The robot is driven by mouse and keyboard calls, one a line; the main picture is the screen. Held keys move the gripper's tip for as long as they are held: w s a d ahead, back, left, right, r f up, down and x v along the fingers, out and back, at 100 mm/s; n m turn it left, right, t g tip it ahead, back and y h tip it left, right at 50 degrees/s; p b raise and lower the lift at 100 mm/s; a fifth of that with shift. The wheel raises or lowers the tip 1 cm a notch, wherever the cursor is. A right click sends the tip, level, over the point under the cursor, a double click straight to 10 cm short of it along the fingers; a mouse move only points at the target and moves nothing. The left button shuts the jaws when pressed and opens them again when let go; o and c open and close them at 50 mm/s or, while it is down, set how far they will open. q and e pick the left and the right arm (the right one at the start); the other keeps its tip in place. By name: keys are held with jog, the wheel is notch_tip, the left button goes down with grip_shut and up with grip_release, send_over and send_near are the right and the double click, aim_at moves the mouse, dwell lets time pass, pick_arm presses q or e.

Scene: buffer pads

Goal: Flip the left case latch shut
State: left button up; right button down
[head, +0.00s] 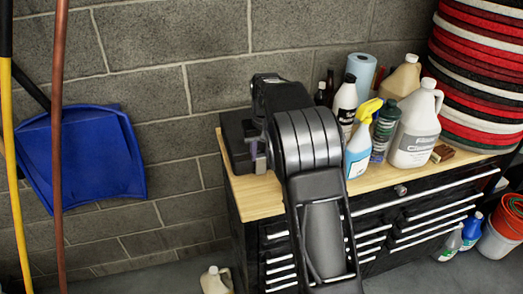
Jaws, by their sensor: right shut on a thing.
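A dark case (236,143) stands at the left end of the wooden bench top. My right arm covers its right side, and I cannot make out its left latch. My right gripper (257,158) is at the case's right side, mostly hidden behind my own arm. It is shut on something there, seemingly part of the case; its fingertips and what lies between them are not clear. My left gripper is not in view.
The wooden bench top (272,205) sits on a black drawer cabinet. Right of my arm stand a blue spray bottle (358,158), a white jug (415,130) and other bottles. Stacked round pads (480,70) rise at the right. A blue dustpan (80,155) hangs at the left.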

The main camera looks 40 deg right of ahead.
jog(key=c, duration=1)
grip_release()
jog(key=shift+c, duration=0.2)
jog(key=shift+r, duration=0.15)
notch_tip(320, 180, up, 7)
jog(key=s+b, duration=0.1)
jog(key=shift+s+a+r+b, duration=0.2)
jog(key=shift+a+b, duration=0.05)
jog(key=shift+b, duration=0.05)
jog(key=shift+f, duration=0.1)
